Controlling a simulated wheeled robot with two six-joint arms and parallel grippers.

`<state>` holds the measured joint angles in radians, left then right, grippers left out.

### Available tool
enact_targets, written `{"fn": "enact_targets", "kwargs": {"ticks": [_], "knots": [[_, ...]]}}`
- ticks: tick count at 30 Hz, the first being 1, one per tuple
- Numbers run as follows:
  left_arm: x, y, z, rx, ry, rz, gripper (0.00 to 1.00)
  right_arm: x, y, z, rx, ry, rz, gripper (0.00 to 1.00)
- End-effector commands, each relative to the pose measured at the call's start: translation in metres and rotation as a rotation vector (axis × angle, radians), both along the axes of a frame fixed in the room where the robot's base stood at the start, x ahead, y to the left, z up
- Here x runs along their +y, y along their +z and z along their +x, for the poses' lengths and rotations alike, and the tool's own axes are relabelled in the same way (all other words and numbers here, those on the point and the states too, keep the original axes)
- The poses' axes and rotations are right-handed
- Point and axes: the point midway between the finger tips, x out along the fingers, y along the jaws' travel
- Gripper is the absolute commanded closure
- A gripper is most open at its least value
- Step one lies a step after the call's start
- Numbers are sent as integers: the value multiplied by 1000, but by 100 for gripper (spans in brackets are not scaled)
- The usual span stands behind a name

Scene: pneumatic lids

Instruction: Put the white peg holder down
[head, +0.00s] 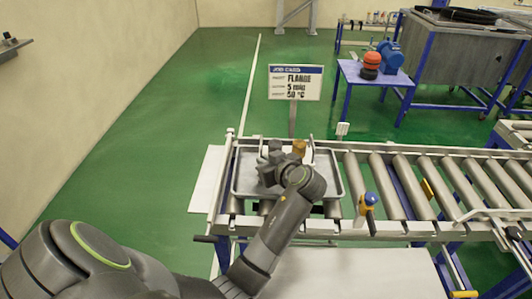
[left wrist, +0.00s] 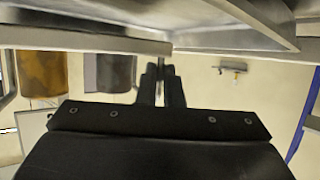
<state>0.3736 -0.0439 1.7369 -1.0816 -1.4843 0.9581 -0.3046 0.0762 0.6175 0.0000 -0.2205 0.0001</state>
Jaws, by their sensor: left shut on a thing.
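My left gripper (head: 270,172) is low over a grey metal tray (head: 338,172) on the roller conveyor. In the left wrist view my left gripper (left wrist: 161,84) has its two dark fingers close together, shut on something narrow. The held white peg holder is almost wholly hidden by the fingers and wrist, so its shape and whether it touches the tray cannot be told. A brass cylinder (head: 299,147) stands at the tray's back, just beyond the gripper, and also shows in the left wrist view (left wrist: 42,72). My right gripper is not in view.
A dark grey cylinder (left wrist: 115,72) is beside the brass one. A job card sign (head: 295,83) stands behind the conveyor. A blue and yellow valve (head: 369,200) is at the conveyor's front. Bare rollers (head: 400,187) lie right of the tray.

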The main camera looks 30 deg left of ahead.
Motion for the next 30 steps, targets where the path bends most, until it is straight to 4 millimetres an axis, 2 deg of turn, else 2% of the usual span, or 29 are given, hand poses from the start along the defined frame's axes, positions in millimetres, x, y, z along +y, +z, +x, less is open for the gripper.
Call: {"fn": "enact_targets", "kwargs": {"ticks": [6,14,15,20,30], "knots": [[0,-23,0,-3,-1,4,100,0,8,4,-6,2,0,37],[0,-28,0,-7,0,1,100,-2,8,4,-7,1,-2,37],[0,-32,-1,4,0,-1,91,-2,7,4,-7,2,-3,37],[0,-31,-1,4,0,-1,71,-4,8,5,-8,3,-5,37],[0,-30,0,3,-1,-1,71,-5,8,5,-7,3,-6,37]]}}
